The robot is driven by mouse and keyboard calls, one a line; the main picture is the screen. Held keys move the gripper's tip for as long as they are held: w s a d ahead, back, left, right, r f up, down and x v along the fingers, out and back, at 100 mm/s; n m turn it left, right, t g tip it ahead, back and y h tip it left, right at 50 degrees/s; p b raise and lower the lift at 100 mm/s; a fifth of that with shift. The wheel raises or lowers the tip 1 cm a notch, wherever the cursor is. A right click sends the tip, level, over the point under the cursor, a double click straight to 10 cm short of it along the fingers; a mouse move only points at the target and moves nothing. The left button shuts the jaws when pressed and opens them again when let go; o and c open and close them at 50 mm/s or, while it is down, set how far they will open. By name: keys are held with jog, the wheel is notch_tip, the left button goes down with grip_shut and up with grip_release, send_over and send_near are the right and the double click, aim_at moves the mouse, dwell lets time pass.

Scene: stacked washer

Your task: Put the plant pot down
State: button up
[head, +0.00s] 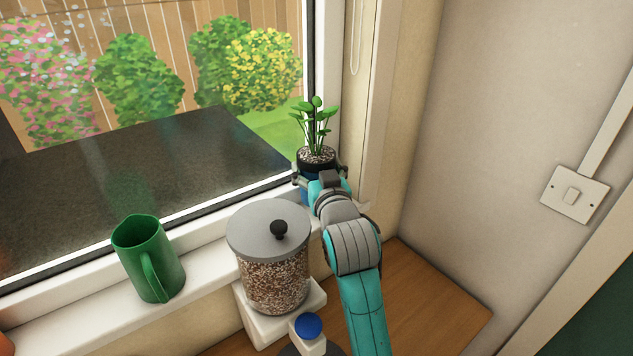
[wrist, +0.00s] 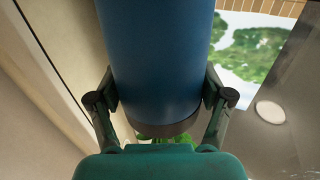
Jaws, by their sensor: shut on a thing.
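The plant pot (head: 305,190) is blue with a dark rim, grey pebbles and a green leafy plant. In the head view it is upright at the right end of the window sill, by the window frame. My gripper (head: 319,175) is shut on the pot just below its rim, with a finger on each side. In the wrist view the blue pot (wrist: 160,60) fills the middle between the fingers of my gripper (wrist: 160,98), with a little green foliage at the bottom. My arm hides the pot's base in the head view, so I cannot tell whether it touches the sill.
A green mug (head: 148,262) and a lidded glass jar (head: 273,275) stand left of my arm. The white sill (head: 205,245) between them is free. A blue-capped container (head: 308,328) is close to my arm.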

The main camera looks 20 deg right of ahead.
jog(key=shift+f, duration=1.65)
jog(key=shift+f, duration=0.1)
jog(key=o, duration=1.1)
jog(key=shift+f, duration=0.1)
jog(key=shift+s+r, duration=0.1)
jog(key=shift+r, duration=0.1)
jog(key=s, duration=0.7)
jog(key=shift+s+a, duration=0.2)
jog(key=shift+a, duration=0.05)
